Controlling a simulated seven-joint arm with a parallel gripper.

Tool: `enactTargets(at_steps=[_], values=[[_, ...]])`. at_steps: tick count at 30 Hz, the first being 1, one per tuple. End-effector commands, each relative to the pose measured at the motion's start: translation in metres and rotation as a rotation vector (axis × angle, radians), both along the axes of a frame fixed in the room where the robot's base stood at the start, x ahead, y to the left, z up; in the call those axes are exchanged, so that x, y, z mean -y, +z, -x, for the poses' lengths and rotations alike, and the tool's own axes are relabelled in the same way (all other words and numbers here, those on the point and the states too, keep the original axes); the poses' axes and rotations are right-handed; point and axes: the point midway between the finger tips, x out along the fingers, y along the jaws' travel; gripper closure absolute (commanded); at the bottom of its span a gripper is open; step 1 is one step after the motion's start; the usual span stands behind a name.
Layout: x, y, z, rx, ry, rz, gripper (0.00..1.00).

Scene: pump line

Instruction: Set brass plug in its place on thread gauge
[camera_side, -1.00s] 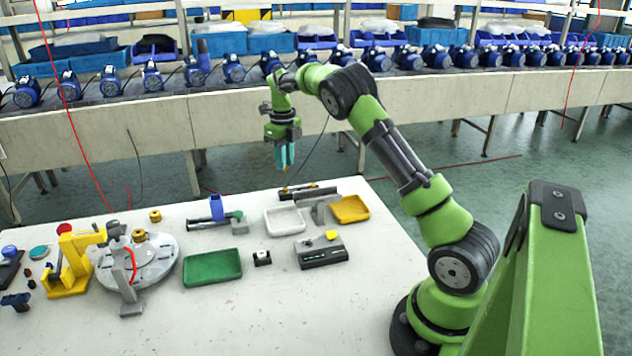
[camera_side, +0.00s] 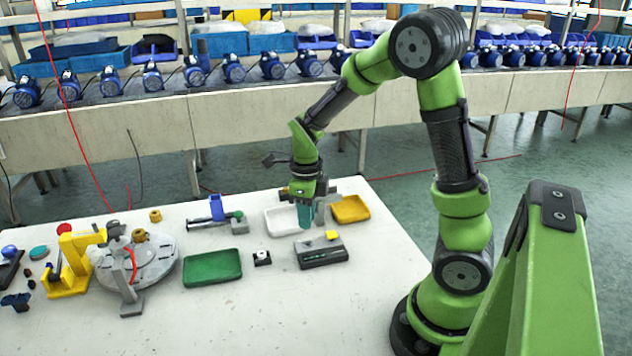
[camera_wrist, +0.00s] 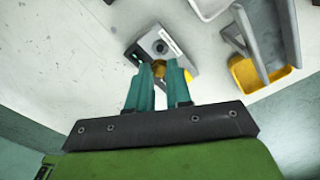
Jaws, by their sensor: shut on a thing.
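My gripper (camera_side: 305,225) has teal fingers and points down above the table, over the area between the white tray and the grey box. In the wrist view its fingertips (camera_wrist: 159,67) are close together, with a small brass-coloured piece, apparently the brass plug (camera_wrist: 158,70), between them. The plug is mostly hidden by the fingers. The grey box with a dark front and green marks, apparently the thread gauge (camera_side: 320,256), lies just in front of the gripper. It bears a yellow piece (camera_side: 332,235). In the wrist view the gauge (camera_wrist: 150,40) shows a dark round feature, beyond the fingertips.
A white tray (camera_side: 272,219) and a yellow tray (camera_side: 350,209) flank a grey stand behind the gauge. A green tray (camera_side: 212,280) and small dark block (camera_side: 262,259) lie left. A round grey plate (camera_side: 155,265) stands farther left. The table's front is clear.

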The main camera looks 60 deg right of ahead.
Motion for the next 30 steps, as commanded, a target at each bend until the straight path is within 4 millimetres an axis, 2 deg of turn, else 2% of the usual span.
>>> enactTargets(at_steps=[15,30], values=[[0.000,-0.040,0.000,-0.002,-0.003,-0.001,1.00],[0.000,-0.044,0.000,-0.001,-0.003,-0.001,1.00]])
